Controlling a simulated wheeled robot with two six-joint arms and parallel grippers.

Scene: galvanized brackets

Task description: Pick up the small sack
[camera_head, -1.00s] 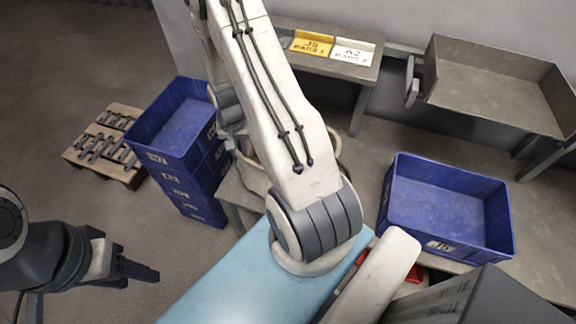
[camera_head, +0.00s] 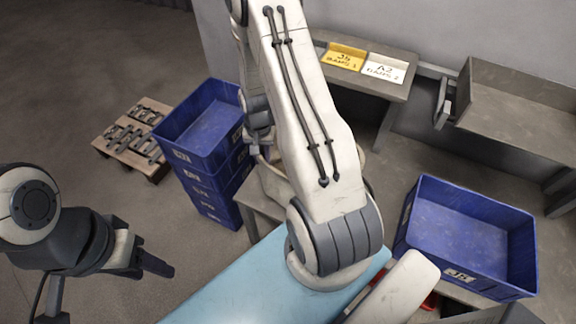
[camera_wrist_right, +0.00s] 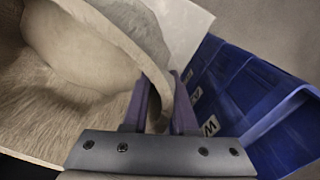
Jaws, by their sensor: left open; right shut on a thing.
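The small sack (camera_wrist_right: 90,60) is beige and open-topped, and fills the left of the right wrist view. My right gripper (camera_wrist_right: 158,105) is shut on the sack's rim, with one dark finger on each side of the wall. In the head view the sack (camera_head: 272,186) shows only in part behind my right arm, which also hides most of the right gripper. My left gripper (camera_head: 152,262) is open and empty at the lower left, over the floor and away from the sack.
Stacked blue crates (camera_head: 213,190) stand left of the sack. A pallet with metal brackets (camera_head: 130,140) lies on the floor beyond. Another blue crate (camera_head: 408,232) is on the right. A shelf at the back carries a yellow label (camera_head: 343,57) and a white label (camera_head: 386,68).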

